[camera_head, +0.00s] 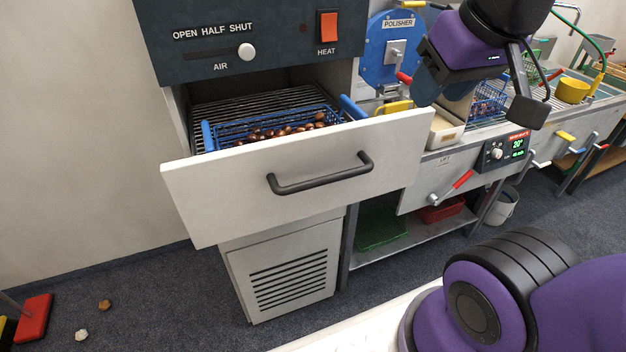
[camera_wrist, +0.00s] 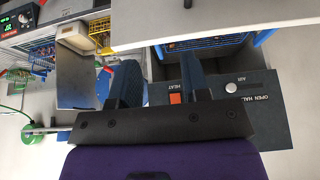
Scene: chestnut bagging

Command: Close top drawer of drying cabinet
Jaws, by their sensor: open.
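The drying cabinet (camera_head: 255,45) stands at the left with its top drawer (camera_head: 300,165) pulled well out. The drawer has a white front and a black bar handle (camera_head: 320,180). A blue wire basket of chestnuts (camera_head: 270,125) sits inside on a dark rack. The drawer front also shows at the top of the wrist view (camera_wrist: 210,18), which looks upside down. My gripper (camera_head: 428,82) is above and right of the drawer front's right end, apart from the handle. Its two dark blue fingers stand apart and empty in the wrist view (camera_wrist: 160,82).
A blue polisher (camera_head: 388,50) and a metal bench with a control box (camera_head: 506,148) stand right of the cabinet. A vented lower panel (camera_head: 290,278) is below the drawer. The floor in front of the cabinet is mostly clear. A red block (camera_head: 35,318) lies at far left.

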